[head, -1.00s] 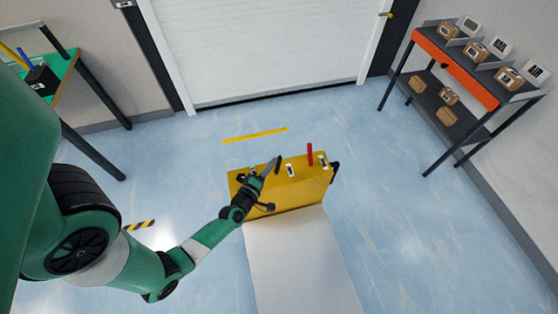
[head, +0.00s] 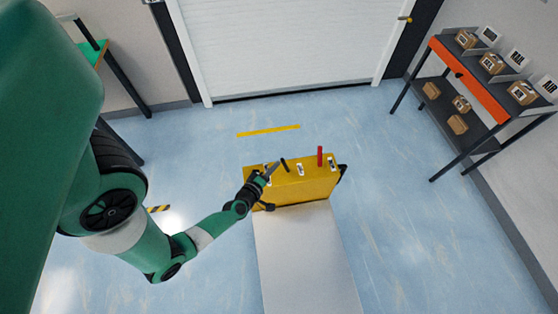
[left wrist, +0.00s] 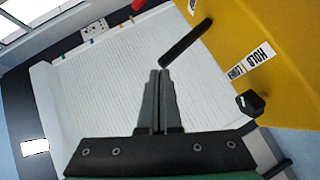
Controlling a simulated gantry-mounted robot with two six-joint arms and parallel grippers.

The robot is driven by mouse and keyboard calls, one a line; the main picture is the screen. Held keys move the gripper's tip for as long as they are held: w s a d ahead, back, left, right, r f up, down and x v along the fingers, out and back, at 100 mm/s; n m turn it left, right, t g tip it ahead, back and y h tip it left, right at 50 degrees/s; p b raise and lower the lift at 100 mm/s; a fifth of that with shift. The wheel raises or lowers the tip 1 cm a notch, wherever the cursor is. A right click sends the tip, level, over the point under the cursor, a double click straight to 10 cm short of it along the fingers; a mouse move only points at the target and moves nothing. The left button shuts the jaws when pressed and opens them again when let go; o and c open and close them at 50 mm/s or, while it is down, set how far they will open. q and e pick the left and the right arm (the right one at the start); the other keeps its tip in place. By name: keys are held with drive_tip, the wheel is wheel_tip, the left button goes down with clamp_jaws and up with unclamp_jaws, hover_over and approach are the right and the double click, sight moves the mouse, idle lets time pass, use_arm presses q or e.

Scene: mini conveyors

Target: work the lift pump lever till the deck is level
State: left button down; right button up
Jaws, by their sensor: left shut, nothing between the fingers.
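The yellow pump box (head: 310,188) stands on the floor at the head of a flat pale deck (head: 305,255). A short black lever (head: 285,164) rises from its top, leaning left; it shows close up in the left wrist view (left wrist: 185,44). A red lever (head: 320,156) stands upright farther right. My left gripper (head: 272,169) is over the box's left end, shut and empty. In the wrist view its fingertips (left wrist: 160,74) are close to the black lever's end; I cannot tell whether they touch. My right gripper is out of view.
A label reading HOLD and LOWER (left wrist: 250,60) and a black knob (left wrist: 249,103) are on the box. A shelf rack with cartons (head: 480,90) stands at the right. A white shutter door (head: 290,45) is behind. The blue floor around the box is clear.

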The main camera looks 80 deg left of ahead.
use_arm(q)
drive_tip(key=p+v, duration=0.1)
drive_tip(key=v, duration=0.5)
drive_tip(key=shift+d, duration=0.35)
drive_tip(key=shift+r, duration=0.1)
idle(0.4)
